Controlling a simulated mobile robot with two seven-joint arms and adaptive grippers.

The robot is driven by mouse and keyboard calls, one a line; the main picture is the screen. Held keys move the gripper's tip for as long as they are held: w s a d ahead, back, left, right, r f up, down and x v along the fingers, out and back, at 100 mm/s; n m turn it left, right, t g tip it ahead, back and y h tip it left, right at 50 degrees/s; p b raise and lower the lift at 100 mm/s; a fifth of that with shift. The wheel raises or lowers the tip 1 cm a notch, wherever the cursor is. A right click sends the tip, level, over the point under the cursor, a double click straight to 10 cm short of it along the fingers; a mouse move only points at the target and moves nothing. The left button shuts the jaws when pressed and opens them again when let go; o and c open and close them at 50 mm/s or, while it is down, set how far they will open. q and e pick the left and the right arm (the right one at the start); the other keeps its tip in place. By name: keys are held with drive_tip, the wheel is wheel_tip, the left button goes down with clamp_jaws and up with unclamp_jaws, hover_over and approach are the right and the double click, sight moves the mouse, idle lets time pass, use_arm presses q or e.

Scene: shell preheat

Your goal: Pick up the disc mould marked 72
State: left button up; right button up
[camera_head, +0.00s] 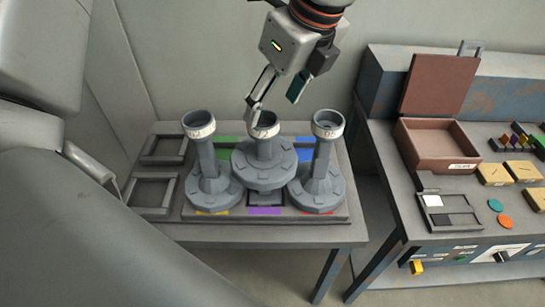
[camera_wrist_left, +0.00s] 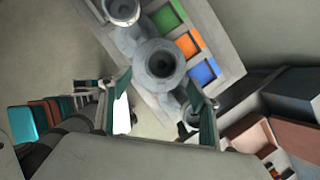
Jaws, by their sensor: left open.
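Three grey moulds, each a round flanged base with a column and a cup top, stand on a tray: left mould (camera_head: 207,180), middle mould (camera_head: 265,165) and right mould (camera_head: 320,180). My left gripper (camera_head: 277,98) is open and empty, just above the middle mould's cup. In the left wrist view the gripper (camera_wrist_left: 160,82) has its teal-padded fingers spread to either side of a cup top (camera_wrist_left: 160,60). My right gripper is not in view.
The tray (camera_head: 345,215) has coloured patches and sits on a grey table (camera_head: 250,232). Two empty square frames (camera_head: 155,190) are at its left. A workbench on the right carries an open brown box (camera_head: 435,145), tan blocks (camera_head: 495,173) and coloured discs. A wall stands behind.

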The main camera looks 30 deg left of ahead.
sight(264, 118)
use_arm(q)
drive_tip(key=shift+w+a+r, duration=0.1)
drive_tip(key=shift+a+r, duration=0.1)
drive_tip(key=shift+a, duration=0.15)
drive_tip(key=shift+a+f, duration=0.15)
drive_tip(key=shift+f, duration=0.15)
drive_tip(key=shift+p+x, duration=0.55)
drive_tip(key=shift+x, duration=2.95)
drive_tip(key=shift+w+r, duration=0.1)
drive_tip(key=shift+w, duration=0.05)
clamp_jaws()
